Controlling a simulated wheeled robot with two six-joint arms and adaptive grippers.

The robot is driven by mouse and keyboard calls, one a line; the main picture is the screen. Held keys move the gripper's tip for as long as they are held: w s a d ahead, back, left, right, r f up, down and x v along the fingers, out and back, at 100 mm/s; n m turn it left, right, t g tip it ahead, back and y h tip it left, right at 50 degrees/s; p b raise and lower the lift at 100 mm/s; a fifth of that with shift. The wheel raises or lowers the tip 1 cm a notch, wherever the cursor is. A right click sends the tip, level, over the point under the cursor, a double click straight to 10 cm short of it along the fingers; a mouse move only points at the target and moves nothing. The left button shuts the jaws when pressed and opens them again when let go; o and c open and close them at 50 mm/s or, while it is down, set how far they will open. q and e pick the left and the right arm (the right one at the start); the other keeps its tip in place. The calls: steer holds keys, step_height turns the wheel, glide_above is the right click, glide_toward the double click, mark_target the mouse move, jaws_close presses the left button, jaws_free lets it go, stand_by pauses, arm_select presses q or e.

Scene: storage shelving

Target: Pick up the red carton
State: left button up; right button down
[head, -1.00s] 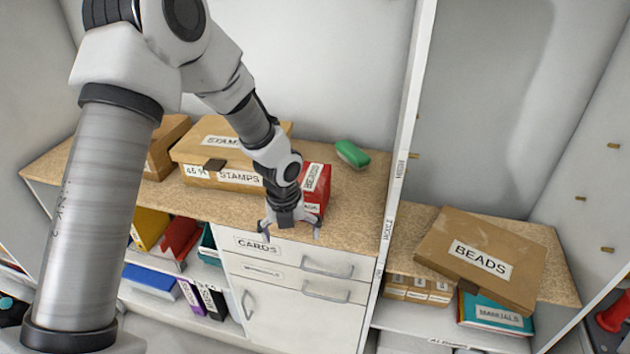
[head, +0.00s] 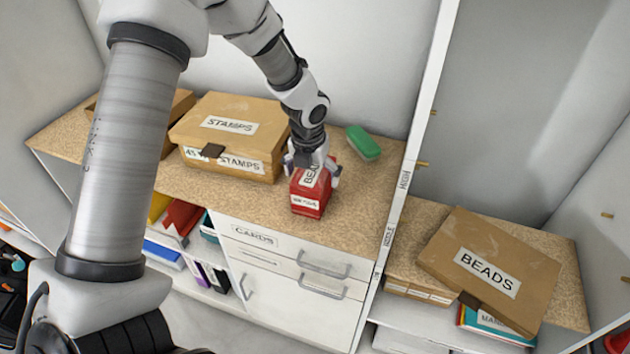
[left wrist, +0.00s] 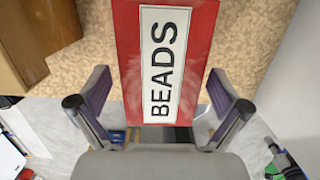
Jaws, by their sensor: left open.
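The red carton (head: 309,194) stands on the speckled shelf top, with a white label reading BEADS. It fills the upper middle of the left wrist view (left wrist: 201,40), its labelled face towards the camera. My left gripper (head: 312,171) is at the carton from above and behind. In the left wrist view its open fingers (left wrist: 167,96) lie one on each side of the carton, with a gap visible on both sides. The carton's lower parts are partly hidden by the gripper body there. My right gripper is not in view.
A STAMPS box (head: 205,138) stands left of the carton. A green object (head: 363,143) lies behind it to the right. A white upright divider (head: 402,185) separates this bay from one holding a tilted BEADS box (head: 490,268). The shelf top between carton and divider is clear.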

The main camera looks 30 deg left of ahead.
arm_select(q)
steer(key=f, duration=0.1)
steer(key=w+f, duration=0.1)
steer(key=f, duration=0.2)
steer(key=shift+w+a+f, duration=0.15)
steer(key=shift+w, duration=0.15)
steer(key=shift+s, duration=0.3)
steer(key=c, duration=1.1)
